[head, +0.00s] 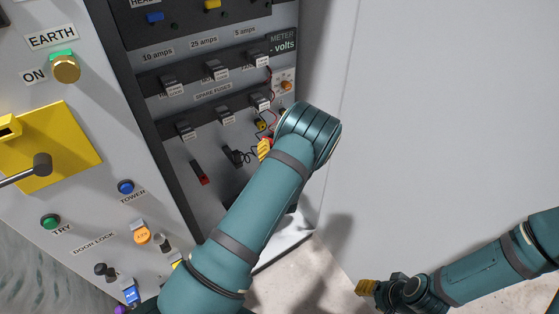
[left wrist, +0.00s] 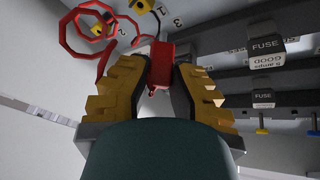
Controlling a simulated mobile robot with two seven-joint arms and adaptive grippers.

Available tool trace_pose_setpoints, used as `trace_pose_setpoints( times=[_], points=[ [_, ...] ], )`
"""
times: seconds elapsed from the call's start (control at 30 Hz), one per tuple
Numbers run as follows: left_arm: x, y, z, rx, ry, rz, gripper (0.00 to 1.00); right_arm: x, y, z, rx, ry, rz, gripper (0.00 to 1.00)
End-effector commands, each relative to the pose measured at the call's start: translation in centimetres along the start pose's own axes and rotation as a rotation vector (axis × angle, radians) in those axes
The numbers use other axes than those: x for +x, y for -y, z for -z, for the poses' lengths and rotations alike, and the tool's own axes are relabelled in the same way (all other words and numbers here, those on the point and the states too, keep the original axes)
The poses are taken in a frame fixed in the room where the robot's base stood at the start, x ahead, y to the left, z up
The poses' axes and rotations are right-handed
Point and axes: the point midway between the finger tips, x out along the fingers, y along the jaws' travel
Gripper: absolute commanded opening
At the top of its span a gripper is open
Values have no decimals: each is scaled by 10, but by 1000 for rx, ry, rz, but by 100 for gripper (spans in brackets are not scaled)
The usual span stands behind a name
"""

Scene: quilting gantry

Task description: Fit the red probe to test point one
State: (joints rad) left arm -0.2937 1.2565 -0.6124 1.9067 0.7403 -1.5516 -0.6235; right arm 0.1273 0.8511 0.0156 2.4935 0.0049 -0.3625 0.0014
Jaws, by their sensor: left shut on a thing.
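The red probe (left wrist: 160,66) is between the two ridged yellow fingers of my left gripper (left wrist: 160,88) in the left wrist view. Its coiled red cable (left wrist: 72,38) loops at the upper left. Beyond it are the numbered test points; labels 2 and 3 show, and a yellow plug (left wrist: 142,6) with a black cable sits close by. In the head view my left gripper (head: 265,149) is partly hidden by my forearm, at the panel's right side. My right gripper (head: 367,287) is low at the right, away from the panel; its finger gap is unclear.
Rows of fuses (head: 216,69) cross the dark panel, and a fuse (left wrist: 267,50) is close at the right in the wrist view. The left cabinet carries a yellow plate with a lever (head: 42,165) and several buttons. The pale wall (head: 440,120) at right is bare.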

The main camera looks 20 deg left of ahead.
Motion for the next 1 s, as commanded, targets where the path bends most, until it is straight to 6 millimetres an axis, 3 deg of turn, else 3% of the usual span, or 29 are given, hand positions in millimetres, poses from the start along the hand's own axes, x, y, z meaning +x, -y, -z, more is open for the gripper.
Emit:
trace_pose_setpoints(
  times=[0.03, 0.1, 0.33, 1.0],
  points=[
    [5, -14, -10, 31, -46, 31, 0, 14, -5, -2, -1, 2, 0, 47],
    [10, -25, -12, 66, -112, 68, 0, 23, -9, -4, -3, 3, 1, 47],
    [5, -51, -2, 117, -271, 114, 0, 40, -15, -7, -6, 7, 1, 47],
    [5, -54, 0, 119, -303, 117, 0, 46, -17, -6, -7, 4, 1, 47]
  ],
)
